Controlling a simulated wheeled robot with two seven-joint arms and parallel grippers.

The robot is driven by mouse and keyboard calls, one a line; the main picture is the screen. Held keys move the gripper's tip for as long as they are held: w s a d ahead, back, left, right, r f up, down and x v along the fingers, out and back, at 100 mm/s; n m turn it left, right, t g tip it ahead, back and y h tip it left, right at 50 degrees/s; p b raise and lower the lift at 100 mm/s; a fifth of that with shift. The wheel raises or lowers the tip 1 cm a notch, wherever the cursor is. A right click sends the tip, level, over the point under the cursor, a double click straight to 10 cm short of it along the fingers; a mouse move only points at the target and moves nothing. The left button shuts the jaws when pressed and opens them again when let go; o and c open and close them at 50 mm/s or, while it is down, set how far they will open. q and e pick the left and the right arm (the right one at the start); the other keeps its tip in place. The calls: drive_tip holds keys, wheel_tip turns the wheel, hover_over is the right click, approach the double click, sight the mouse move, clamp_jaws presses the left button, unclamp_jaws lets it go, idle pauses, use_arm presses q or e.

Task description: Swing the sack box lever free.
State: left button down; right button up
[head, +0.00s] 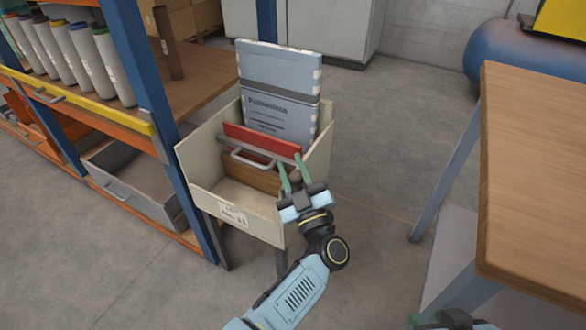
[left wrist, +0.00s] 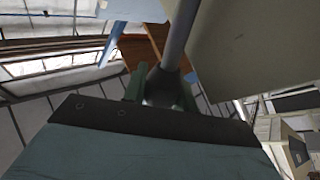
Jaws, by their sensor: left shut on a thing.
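The cream sack box (head: 207,196) stands on legs in the middle of the head view. It holds upright grey printed sacks (head: 280,85), with a red plate (head: 262,141) and a grey bar handle (head: 250,161) in front of them. My left gripper (head: 291,178) is at the box's right front side, its green fingers shut on the lever's dark round knob (head: 296,175). In the left wrist view the knob (left wrist: 161,87) sits between the fingers, with the lever's grey rod (left wrist: 181,35) running up from it.
A blue and orange shelf rack (head: 140,75) with rolls (head: 91,55) and a grey drawer (head: 135,180) stands close left of the box. A wooden table (head: 540,165) is at the right. Floor between box and table is clear. A blue tank (head: 515,55) is behind.

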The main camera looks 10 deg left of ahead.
use_arm(q)
drive_tip(key=shift+f, duration=0.1)
drive_tip(key=c, duration=1.1)
unclamp_jaws()
